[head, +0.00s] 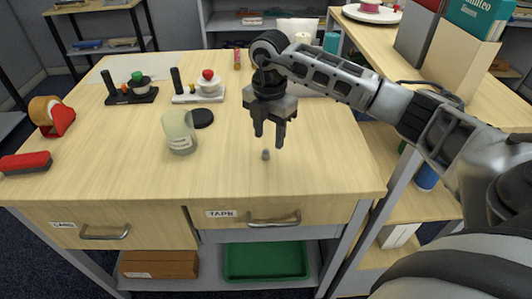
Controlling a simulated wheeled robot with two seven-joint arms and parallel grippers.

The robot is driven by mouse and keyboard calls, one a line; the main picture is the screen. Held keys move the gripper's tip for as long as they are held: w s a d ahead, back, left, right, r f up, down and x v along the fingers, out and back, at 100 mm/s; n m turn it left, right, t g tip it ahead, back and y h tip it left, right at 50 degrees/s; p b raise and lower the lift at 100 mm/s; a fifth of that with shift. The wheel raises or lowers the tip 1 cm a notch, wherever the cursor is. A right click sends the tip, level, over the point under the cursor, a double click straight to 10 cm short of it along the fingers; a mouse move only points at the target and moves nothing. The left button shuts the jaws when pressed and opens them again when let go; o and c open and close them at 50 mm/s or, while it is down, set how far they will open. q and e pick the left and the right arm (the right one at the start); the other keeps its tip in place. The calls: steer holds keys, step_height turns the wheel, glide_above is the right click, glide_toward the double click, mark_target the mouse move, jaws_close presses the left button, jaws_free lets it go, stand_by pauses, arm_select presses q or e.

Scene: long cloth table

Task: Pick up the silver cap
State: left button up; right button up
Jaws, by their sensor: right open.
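The silver cap (265,154) is a very small grey piece lying on the wooden table (230,175), right of centre and back from the front edge. My right gripper (269,142) hangs above it with its fingers pointing down. The fingers are open and nothing shows between them. The cap appears just below the fingertips, apart from them. My left gripper is not in view.
A glass jar (180,133) and a black lid (202,118) stand left of the cap. Two small stands, one black (132,95) and one white (197,96), are farther back. A tape dispenser (52,117) and a red brush (25,163) lie at left. The table around the cap is clear.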

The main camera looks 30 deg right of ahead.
mark_target(266, 151)
steer(key=f, duration=0.3)
steer(key=f+p, duration=0.1)
steer(key=f, duration=0.1)
steer(key=shift+w+a, duration=0.25)
jaws_close()
